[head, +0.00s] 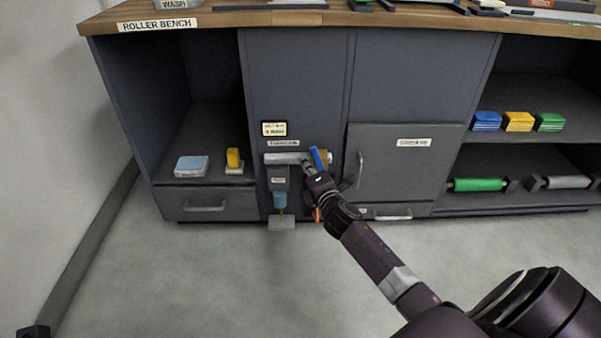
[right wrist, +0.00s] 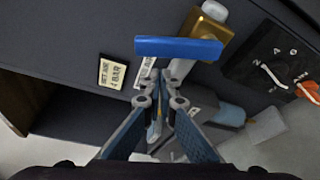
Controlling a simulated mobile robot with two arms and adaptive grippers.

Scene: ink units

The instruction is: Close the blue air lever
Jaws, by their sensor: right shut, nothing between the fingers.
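The blue air lever (head: 318,160) sits on a brass valve at the right end of a pale horizontal pipe (head: 283,158) on the cabinet front. In the right wrist view the blue lever (right wrist: 178,47) lies across the pipe beside the brass valve body (right wrist: 208,30). My right gripper (head: 307,168) is shut and empty, just left of and below the lever. In the right wrist view its fingertips (right wrist: 160,82) are together below the lever, with a small gap seeming to show; contact cannot be told. Of my left gripper at most a dark part (head: 33,332) shows at the lower left corner.
A blue-bowled filter unit (head: 280,198) hangs below the pipe. A dial panel with an orange handle (right wrist: 308,91) is right of the valve in the right wrist view. The grease cabinet door (head: 405,170) has a protruding handle close to my right gripper. The floor in front is clear.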

